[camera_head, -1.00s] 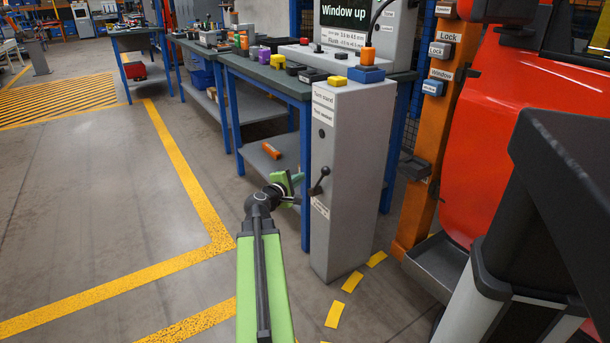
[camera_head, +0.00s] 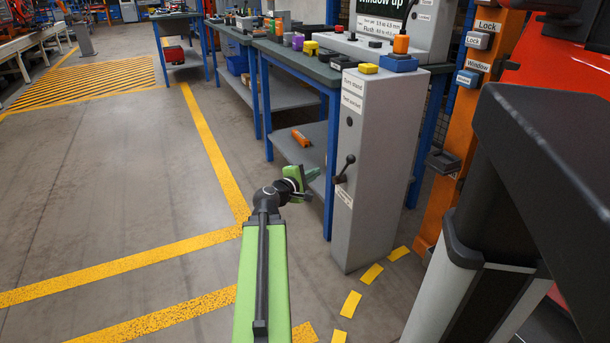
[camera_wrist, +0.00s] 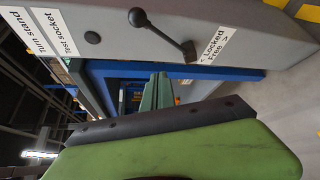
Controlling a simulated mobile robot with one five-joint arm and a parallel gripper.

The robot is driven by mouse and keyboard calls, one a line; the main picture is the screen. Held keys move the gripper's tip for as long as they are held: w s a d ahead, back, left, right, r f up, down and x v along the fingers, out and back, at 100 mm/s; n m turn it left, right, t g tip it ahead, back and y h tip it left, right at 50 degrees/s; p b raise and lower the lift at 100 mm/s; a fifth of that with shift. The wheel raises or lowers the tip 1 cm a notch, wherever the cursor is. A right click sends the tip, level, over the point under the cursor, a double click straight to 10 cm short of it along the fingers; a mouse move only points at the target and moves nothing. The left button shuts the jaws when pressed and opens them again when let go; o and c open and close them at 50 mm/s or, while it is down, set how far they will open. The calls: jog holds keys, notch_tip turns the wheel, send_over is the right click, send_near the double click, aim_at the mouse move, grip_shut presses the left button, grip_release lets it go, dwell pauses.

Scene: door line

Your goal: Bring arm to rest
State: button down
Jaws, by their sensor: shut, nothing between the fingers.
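My gripper (camera_head: 311,174) shows in the head view at the end of my green arm, in front of the blue workbench and left of the grey turn stand post (camera_head: 365,175). Its fingers are shut and empty. In the wrist view the green fingers (camera_wrist: 156,92) point away, with the tilted post (camera_wrist: 105,35) beside them. A black lever (camera_head: 345,168) sticks out from the post near the gripper, and they look apart. In the wrist view the lever (camera_wrist: 163,35) ends near a "Locked / Free" label (camera_wrist: 212,48).
The blue-legged workbench (camera_head: 290,62) carries several small parts, and an orange part (camera_head: 300,138) lies on its lower shelf. An orange column (camera_head: 462,130) with switches stands right of the post. Open floor (camera_head: 110,190) with yellow lines lies to the left.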

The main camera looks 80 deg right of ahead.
jog(key=shift+s+d, duration=0.15)
jog(key=shift+s, duration=0.2)
